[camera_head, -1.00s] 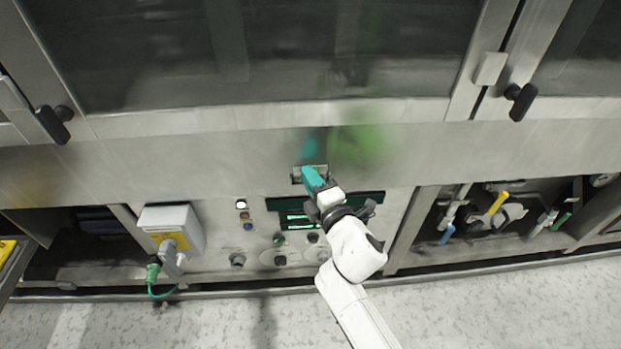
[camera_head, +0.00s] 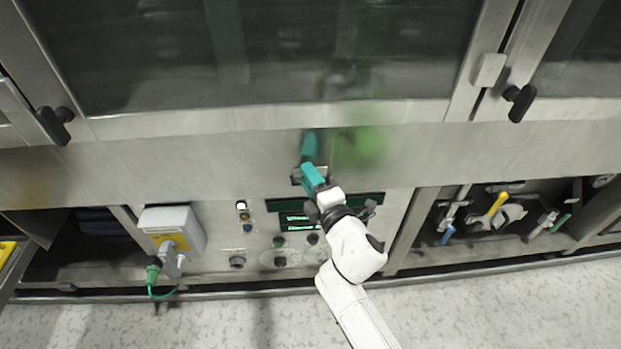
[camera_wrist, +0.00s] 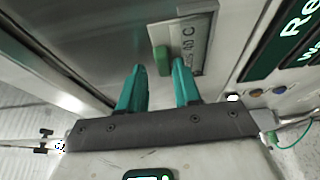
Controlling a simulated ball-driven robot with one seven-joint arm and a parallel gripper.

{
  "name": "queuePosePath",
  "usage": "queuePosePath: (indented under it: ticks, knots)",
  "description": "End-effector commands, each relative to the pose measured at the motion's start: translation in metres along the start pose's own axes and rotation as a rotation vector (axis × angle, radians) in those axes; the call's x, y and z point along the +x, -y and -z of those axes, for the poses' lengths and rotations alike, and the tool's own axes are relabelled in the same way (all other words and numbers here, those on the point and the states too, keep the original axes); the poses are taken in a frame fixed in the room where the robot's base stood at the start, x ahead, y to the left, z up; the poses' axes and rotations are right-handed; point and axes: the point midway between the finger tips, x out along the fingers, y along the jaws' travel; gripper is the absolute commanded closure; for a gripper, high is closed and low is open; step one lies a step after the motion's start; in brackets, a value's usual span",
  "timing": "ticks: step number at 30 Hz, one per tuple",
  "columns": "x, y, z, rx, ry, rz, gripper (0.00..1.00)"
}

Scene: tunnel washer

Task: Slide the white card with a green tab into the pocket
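In the wrist view the green tab (camera_wrist: 162,60) shows between and just beyond my gripper's teal fingertips (camera_wrist: 158,66). The fingers are apart, with a visible gap to the tab on either side. A pale card face (camera_wrist: 188,38) marked "40 C" is right of the tab and appears to sit inside the metal pocket (camera_wrist: 205,35) on the panel. How deep it sits is hard to tell. In the head view my gripper (camera_head: 309,168) is over the pocket (camera_head: 296,177) and hides most of it, along with the card.
Lit green displays (camera_head: 297,220) and several buttons (camera_head: 241,206) are below the pocket. A grey box (camera_head: 172,225) with a green-tipped cable is at left. An open bay with pipes and a yellow handle (camera_head: 499,203) is at right. The steel panel above is bare.

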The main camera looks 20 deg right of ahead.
Motion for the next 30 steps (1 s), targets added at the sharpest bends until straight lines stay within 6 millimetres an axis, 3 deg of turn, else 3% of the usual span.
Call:
queuePosePath:
  ticks: [1,8,21,30]
  knots:
    - [-0.001,0.008,0.000,0.003,0.003,0.015,0.56]
    - [-0.017,0.009,0.000,0.005,0.004,0.021,0.56]
    - [-0.093,0.002,0.000,0.002,0.001,0.005,0.56]
    - [-0.109,0.000,0.000,0.000,0.000,0.000,0.56]
